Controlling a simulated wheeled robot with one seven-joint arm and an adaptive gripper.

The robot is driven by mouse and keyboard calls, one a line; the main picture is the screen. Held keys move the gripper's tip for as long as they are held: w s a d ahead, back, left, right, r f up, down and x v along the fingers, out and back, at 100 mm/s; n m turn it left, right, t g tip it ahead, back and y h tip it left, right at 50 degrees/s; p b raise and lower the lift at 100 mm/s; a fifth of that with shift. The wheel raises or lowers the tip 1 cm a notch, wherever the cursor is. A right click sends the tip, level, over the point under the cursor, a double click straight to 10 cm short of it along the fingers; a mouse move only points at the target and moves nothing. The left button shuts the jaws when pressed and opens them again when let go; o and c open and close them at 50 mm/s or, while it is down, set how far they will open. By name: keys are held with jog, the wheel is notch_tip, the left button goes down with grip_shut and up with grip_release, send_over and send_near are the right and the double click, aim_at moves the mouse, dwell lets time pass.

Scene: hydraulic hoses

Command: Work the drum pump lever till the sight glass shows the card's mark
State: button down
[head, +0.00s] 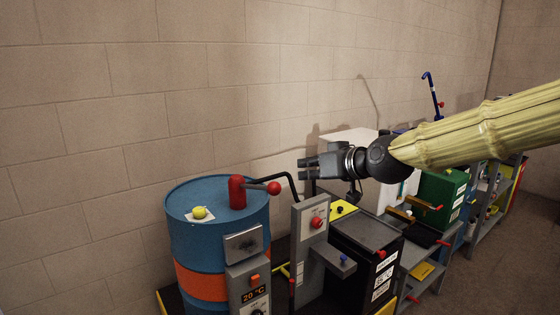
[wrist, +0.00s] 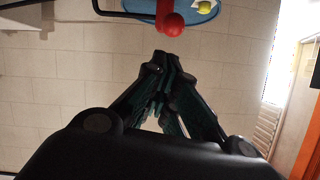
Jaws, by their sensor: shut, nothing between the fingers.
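The blue drum (head: 190,245) with an orange band stands at lower centre in the head view. The red knob also shows at the top of the wrist view (wrist: 172,24). My gripper (head: 301,169) is shut and empty, above and right of the knob and apart from it. Its fingertips show in the wrist view (wrist: 161,58), below the knob. I cannot make out a sight glass or the card's mark.
A yellow ball (head: 199,212) sits on a white square on the drum lid. Grey control boxes (head: 312,245) stand right of the drum. Shelves and a green box (head: 440,195) line the wall further right.

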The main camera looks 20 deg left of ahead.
jog(key=shift+n, duration=0.3)
jog(key=r, duration=0.4)
jog(key=shift+s+a+r, duration=0.15)
jog(key=shift+a, duration=0.15)
jog(key=p, duration=0.4)
send_over(279, 186)
jog(key=f, duration=0.3)
jog(key=shift+w+d+f, duration=0.1)
jog(key=shift+w+d, duration=0.15)
jog(key=shift+w, duration=0.1)
jog(key=f, duration=0.3)
jog(key=shift+s+a+p, duration=0.1)
jog(key=shift+a+p, duration=0.15)
jog(key=shift+p, duration=0.15)
jog(key=shift+s+d+f, duration=0.15)
jog(key=shift+f, duration=0.55)
